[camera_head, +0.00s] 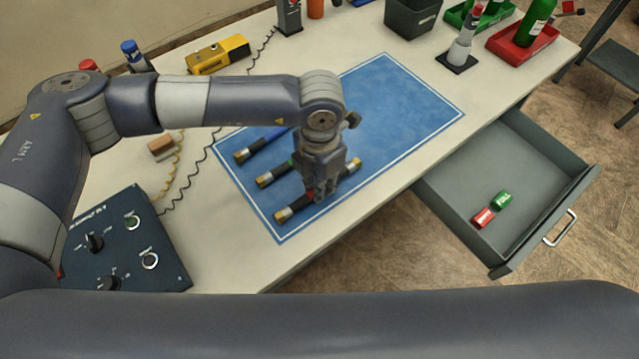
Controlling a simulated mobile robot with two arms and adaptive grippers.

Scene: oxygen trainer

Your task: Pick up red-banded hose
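Three dark hoses with brass ends lie on the blue mat (405,100). The back one shows blue (265,142), and the middle one (274,174) shows a bit of green near my gripper. The nearest hose (296,208) runs diagonally under my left gripper (318,193). Its middle is hidden, so I see no clear red band; by elimination it may be the red-banded hose. My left gripper points down, with its fingers at that hose's middle. I cannot tell whether they are closed on it. My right gripper is out of view.
A control box (125,245) stands at front left. A yellow device (218,54), a dark bin (412,18) and trays with bottles line the back. The mat's right half is clear.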

